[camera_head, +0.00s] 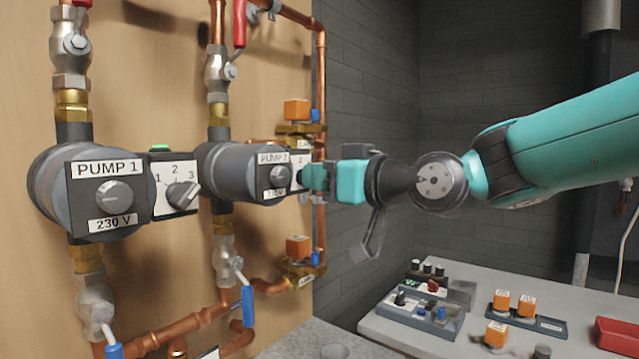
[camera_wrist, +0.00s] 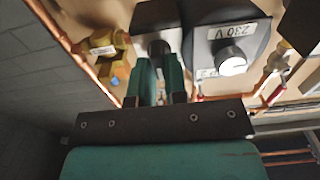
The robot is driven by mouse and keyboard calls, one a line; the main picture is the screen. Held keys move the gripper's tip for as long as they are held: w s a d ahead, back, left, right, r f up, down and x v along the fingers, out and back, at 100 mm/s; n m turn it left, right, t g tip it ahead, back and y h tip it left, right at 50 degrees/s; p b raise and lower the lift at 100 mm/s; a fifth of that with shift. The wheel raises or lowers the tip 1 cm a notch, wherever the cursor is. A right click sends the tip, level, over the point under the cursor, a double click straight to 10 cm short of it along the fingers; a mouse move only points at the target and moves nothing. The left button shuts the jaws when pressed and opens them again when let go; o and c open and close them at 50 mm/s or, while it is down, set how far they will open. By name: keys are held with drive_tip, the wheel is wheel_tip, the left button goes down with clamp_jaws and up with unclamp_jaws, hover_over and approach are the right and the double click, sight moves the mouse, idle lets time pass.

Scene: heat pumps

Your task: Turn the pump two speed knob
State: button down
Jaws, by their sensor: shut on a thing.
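Pump two (camera_head: 240,168) is the dark round pump on the wooden wall, labelled PUMP 2. Its speed box (camera_head: 299,159) shows at its right side, mostly covered by my gripper (camera_head: 308,178). The pump two speed knob is hidden in the head view. In the wrist view, pump two (camera_wrist: 229,38) is upside down at the upper right and the speed box (camera_wrist: 157,14) is at the top centre. There my gripper (camera_wrist: 159,62) has its green fingers closed around the knob (camera_wrist: 158,46), which shows only partly between the tips.
Pump one (camera_head: 88,190) stands to the left with its own speed knob (camera_head: 184,195). Copper pipes (camera_head: 321,100) and orange-capped valves (camera_head: 297,247) are close to my gripper. A grey table (camera_head: 390,340) with small controls is at the lower right.

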drive_tip(key=c, duration=1.1)
unclamp_jaws()
drive_tip(key=shift+c, duration=0.2)
drive_tip(key=shift+d, duration=0.1)
drive_tip(key=b+v, duration=0.5)
drive_tip(key=v, duration=1.2)
drive_tip(key=shift+s+d, duration=0.1)
